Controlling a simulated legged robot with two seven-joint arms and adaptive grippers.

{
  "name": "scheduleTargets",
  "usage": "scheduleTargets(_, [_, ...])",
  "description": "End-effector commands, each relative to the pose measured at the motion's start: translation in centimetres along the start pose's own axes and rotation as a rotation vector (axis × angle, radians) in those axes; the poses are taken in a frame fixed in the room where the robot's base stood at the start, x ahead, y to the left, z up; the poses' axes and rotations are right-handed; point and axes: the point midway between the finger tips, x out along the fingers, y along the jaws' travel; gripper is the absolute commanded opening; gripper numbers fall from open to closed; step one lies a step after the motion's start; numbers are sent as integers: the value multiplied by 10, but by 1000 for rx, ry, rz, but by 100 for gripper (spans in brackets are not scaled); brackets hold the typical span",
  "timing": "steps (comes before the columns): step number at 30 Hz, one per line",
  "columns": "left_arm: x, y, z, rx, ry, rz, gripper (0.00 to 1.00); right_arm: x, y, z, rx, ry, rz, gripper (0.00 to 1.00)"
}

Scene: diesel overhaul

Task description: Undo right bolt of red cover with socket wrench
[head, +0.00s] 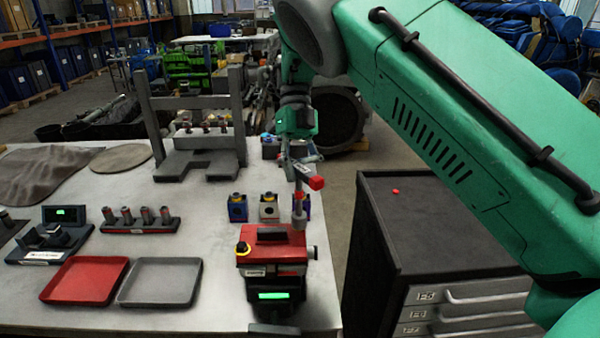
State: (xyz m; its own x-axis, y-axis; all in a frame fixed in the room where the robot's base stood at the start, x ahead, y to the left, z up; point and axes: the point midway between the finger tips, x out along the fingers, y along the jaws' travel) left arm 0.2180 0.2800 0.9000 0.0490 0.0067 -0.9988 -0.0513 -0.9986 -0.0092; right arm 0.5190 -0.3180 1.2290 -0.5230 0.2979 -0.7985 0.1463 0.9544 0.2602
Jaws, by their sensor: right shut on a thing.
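The red cover (285,256) sits on a dark box-shaped unit at the front right of the table. My right gripper (299,164) is shut on the socket wrench (299,204), above the cover's back right corner. The wrench hangs nearly upright, with a red part beside its shaft. Its socket end is at the cover's back right corner in the picture. The right bolt is not visible there, and I cannot tell whether the socket touches it. My left gripper is out of view.
A red tray (84,280), a grey tray (160,282) and a socket rack (140,222) lie left. A grey stand (192,130) is at the back. A black drawer cabinet (430,240) stands right of the table (215,310).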

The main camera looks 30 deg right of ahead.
Motion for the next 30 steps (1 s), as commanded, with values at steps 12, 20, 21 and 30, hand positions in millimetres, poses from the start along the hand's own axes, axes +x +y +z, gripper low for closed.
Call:
scheduleTargets(12, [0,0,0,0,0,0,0,-1,4,2,-523,167,-353,0])
scheduleTargets(20, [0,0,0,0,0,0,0,-1,4,2,-530,166,-355,0])
scheduleTargets(21, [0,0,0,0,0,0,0,-2,4,2,-530,166,-355,0])
scheduleTargets(30, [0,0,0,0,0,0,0,-14,8,-7,-522,163,-350,0])
